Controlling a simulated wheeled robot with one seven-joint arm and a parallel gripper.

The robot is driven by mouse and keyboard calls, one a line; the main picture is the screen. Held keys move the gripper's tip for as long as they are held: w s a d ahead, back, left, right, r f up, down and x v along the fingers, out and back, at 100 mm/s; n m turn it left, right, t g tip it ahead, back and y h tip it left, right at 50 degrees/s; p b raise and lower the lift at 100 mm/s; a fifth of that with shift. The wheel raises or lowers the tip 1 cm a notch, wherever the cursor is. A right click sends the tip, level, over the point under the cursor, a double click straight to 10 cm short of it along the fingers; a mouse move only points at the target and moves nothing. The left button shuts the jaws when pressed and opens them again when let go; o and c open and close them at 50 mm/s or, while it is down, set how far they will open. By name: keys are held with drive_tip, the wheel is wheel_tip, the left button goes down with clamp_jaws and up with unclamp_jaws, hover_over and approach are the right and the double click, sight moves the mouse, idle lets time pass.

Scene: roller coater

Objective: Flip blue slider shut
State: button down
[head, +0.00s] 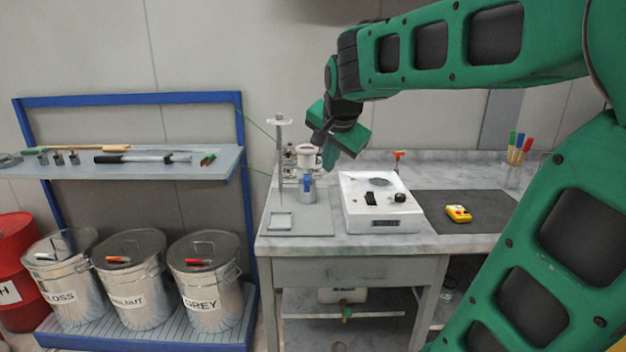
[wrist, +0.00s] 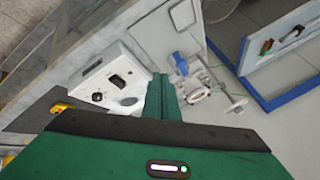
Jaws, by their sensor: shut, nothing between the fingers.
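The blue slider (head: 307,182) is a small blue part on the front of a grey metal cup on a stand with a thin upright post at the left of the bench. It also shows in the wrist view as a blue piece (wrist: 181,64), just right of my fingertips. Whether it is open or shut is too small to tell. My gripper (head: 328,157) is in the air above and slightly right of the cup, pointing down. In the wrist view my green fingers (wrist: 160,82) are together with nothing between them, apart from the slider.
A white box with black knobs (head: 382,205) stands right of the cup on the bench (head: 290,244). A yellow device (head: 458,213) lies on a dark mat. Brushes stand in a jar (head: 517,165) at the back right. A blue-framed shelf (head: 130,99) is left of the bench.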

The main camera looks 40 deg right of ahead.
drive_tip(key=w+d+f, duration=0.2)
drive_tip(key=w+f, duration=0.6)
drive_tip(key=w, duration=0.1)
drive_tip(key=shift+f, duration=0.15)
drive_tip(key=shift+w+d, duration=0.1)
drive_tip(key=shift+w, duration=0.05)
drive_tip(key=w+d, duration=0.1)
drive_tip(key=w, duration=0.1)
drive_tip(key=shift+w+d, duration=0.3)
drive_tip(key=shift+d, duration=0.1)
idle(0.4)
drive_tip(key=s+a+r, duration=0.2)
drive_tip(key=s+r, duration=0.6)
drive_tip(key=s, duration=0.1)
